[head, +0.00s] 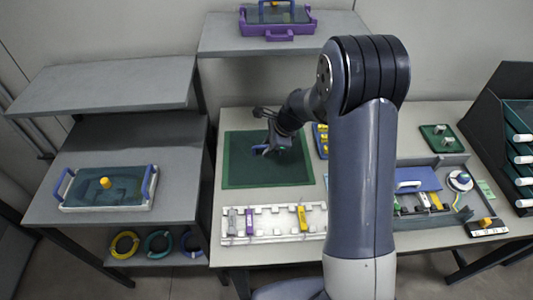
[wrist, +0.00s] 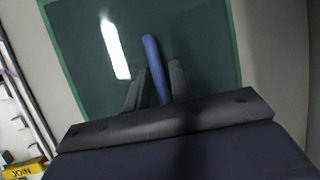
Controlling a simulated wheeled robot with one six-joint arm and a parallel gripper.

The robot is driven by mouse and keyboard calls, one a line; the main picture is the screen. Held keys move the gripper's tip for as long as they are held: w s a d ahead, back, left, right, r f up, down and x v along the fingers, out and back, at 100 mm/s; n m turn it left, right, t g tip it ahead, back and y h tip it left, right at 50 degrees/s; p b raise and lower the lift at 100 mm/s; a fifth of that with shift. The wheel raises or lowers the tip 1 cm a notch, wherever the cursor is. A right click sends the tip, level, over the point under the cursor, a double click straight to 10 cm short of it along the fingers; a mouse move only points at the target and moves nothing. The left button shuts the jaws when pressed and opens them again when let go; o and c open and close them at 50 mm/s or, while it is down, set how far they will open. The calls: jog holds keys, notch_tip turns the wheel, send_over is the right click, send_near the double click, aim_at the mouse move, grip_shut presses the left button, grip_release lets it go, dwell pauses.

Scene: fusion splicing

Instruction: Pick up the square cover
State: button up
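In the wrist view, my gripper (wrist: 158,78) has a finger on each side of a blue bar-like handle (wrist: 152,52). The fingers lie very close to the bar; I cannot tell whether they press on it. The handle stands over a dark green square (wrist: 205,50) with a lighter green border. In the head view, my gripper (head: 270,146) is low over this green square (head: 240,172), with a bit of the blue handle (head: 258,149) showing beside it. A clear cover plate under the handle cannot be made out. A bright white strip (wrist: 115,48) lies left of the handle.
A tray with blue handles and a yellow knob (head: 105,184) stands on the left bench. A white rack (head: 270,236) is in front of the green square. A purple case (head: 292,30) sits on the back shelf. A blue panel (head: 425,178) and dark shelving (head: 500,100) are right.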

jog(key=shift+a+f, duration=0.1)
jog(key=shift+f, duration=0.15)
jog(key=shift+c, duration=0.4)
grip_shut()
